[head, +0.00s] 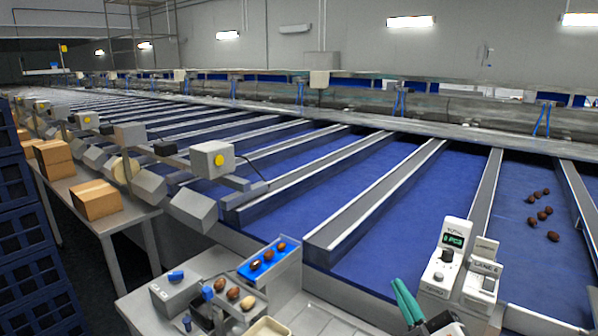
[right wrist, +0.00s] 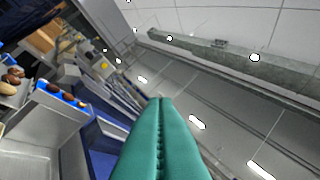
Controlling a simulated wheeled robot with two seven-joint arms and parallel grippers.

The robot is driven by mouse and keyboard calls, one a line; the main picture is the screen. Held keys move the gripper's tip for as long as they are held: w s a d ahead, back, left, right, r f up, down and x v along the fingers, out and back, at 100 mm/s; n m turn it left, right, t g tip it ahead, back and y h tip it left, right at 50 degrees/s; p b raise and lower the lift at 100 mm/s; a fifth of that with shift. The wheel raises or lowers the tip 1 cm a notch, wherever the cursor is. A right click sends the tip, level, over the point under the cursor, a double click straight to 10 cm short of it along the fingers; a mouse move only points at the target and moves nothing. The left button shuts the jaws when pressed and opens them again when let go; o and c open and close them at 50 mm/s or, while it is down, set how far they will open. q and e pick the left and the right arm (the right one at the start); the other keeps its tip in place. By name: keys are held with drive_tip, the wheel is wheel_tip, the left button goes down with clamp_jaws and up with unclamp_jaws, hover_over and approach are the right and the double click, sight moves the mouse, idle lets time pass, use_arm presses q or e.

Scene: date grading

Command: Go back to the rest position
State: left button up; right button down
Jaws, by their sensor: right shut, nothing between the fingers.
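My right gripper (head: 404,289) shows at the bottom of the head view, right of centre, with its green fingers pointing up and to the left. In the right wrist view its two green fingers (right wrist: 161,102) lie side by side, shut with nothing between them. It is left of the white counter device (head: 446,262) and holds no date. My left gripper is not in the head view.
A blue tray (head: 246,272) with several dates stands at the lower centre, beside a small grey machine (head: 178,290). Several dates (head: 543,213) lie on the blue belt (head: 380,205) at right. Cardboard boxes (head: 95,199) stand on a side table. Dark blue crates (head: 30,230) are stacked at left.

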drive_tip(key=s+d+f+m+g+h, duration=0.3)
drive_tip(key=s+f+m+g+h, duration=0.15)
drive_tip(key=f, duration=0.45)
drive_tip(key=s+d+f+m+g+h, duration=0.3)
drive_tip(key=f+m+g, duration=0.15)
drive_tip(key=f, duration=0.35)
drive_tip(key=s+a+f+m+g+y, duration=0.2)
drive_tip(key=s+f+g, duration=0.75)
drive_tip(key=s, duration=0.75)
drive_tip(key=s+f+x, duration=0.1)
drive_tip(key=s+x, duration=0.2)
drive_tip(key=x, duration=1)
drive_tip(key=s+x, duration=0.3)
drive_tip(key=x, duration=1.1)
drive_tip(key=s+d+f+g, duration=0.1)
drive_tip(key=s+d+f, duration=0.1)
drive_tip(key=s+f, duration=1.5)
drive_tip(key=shift+s+d+f+n+b, duration=0.25)
drive_tip(key=shift+d+n+b, duration=0.05)
drive_tip(key=shift+d+n, duration=0.1)
drive_tip(key=shift+g, duration=0.25)
